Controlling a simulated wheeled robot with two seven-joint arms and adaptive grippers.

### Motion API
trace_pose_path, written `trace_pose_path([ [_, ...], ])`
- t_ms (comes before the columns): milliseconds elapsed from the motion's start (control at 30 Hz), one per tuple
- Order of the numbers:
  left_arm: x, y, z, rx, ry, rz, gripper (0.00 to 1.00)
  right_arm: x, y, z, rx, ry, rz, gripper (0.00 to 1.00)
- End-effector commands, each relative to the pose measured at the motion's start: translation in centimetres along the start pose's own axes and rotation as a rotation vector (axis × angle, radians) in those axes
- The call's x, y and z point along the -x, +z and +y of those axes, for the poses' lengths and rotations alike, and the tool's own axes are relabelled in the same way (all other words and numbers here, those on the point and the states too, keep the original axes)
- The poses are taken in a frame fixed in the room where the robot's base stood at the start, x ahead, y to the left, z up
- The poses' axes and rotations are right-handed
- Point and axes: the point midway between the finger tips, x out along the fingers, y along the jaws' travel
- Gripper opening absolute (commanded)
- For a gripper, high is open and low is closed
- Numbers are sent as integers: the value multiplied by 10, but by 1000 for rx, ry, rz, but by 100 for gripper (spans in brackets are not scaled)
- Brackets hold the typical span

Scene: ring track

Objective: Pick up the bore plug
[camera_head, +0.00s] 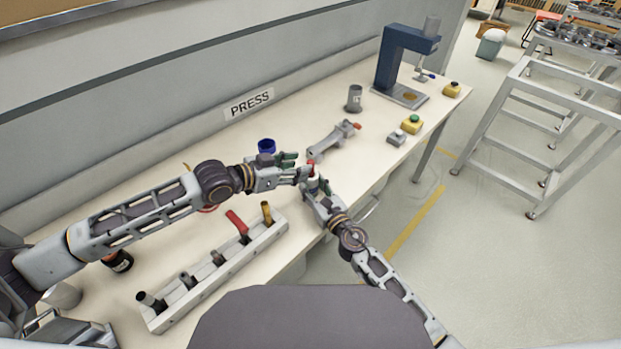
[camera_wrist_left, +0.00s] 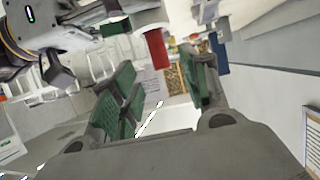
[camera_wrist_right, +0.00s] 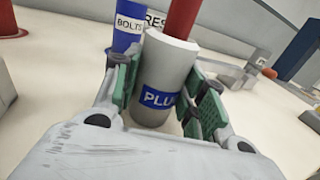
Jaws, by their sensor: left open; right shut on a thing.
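The bore plug (camera_wrist_right: 160,75) is a pale grey cylinder with a blue "PLUG" label and a red handle, clearest in the right wrist view. My right gripper (camera_wrist_right: 160,100) is shut on its grey body, with a green-padded finger on either side. In the head view the red handle (camera_head: 311,168) shows above the right gripper (camera_head: 318,186), over the table near its front edge. My left gripper (camera_head: 297,168) is open and close beside the plug. In the left wrist view the red handle (camera_wrist_left: 157,48) shows beyond the left gripper's (camera_wrist_left: 158,90) parted fingers, with nothing between them.
A pale rack (camera_head: 216,280) with several tools stands at the table's front left. A blue bolts cup (camera_head: 266,145) stands behind the left hand. A grey tool (camera_head: 333,138), a grey cup (camera_head: 354,98), button boxes (camera_head: 411,124) and the blue press (camera_head: 405,55) lie farther right.

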Motion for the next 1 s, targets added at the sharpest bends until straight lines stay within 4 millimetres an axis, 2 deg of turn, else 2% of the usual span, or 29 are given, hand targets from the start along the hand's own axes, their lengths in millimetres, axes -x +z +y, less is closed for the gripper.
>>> trace_pose_path([
  [200,-9,0,1,1,1,0,45,0,0,0,0,0,0,18],
  [667,-12,0,1,0,1,0,45,0,0,0,0,0,0,18],
  [1000,-35,5,-1,0,1,1,45,0,0,0,0,0,0,18],
])
